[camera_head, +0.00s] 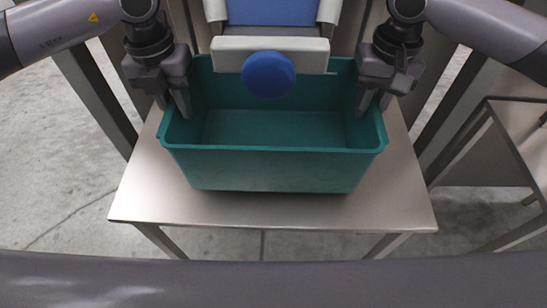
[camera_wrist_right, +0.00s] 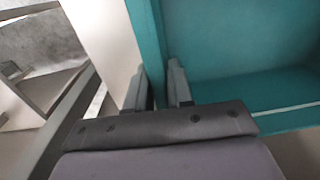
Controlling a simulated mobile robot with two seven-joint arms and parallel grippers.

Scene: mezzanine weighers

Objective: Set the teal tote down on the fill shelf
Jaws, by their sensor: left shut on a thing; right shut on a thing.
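The teal tote (camera_head: 265,170) is upright, level and empty-looking, over the middle of the bare metal fill shelf (camera_head: 390,205). A dark shadow lies along its base; I cannot tell whether the base touches the shelf or hangs just above it. My left gripper (camera_head: 175,105) is shut on the tote's left wall at the rim. My right gripper (camera_head: 375,102) is shut on the right wall at the rim. In the right wrist view, the fingers (camera_wrist_right: 163,88) straddle the wall of the tote (camera_wrist_right: 235,45).
A white bar with a round blue disc (camera_head: 268,75) and a blue panel (camera_head: 270,12) overhangs the tote's far side. A metal frame or table (camera_head: 500,150) stands at the right. Shelf surface is bare in front of the tote. Grey concrete floor (camera_head: 50,170) lies at the left.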

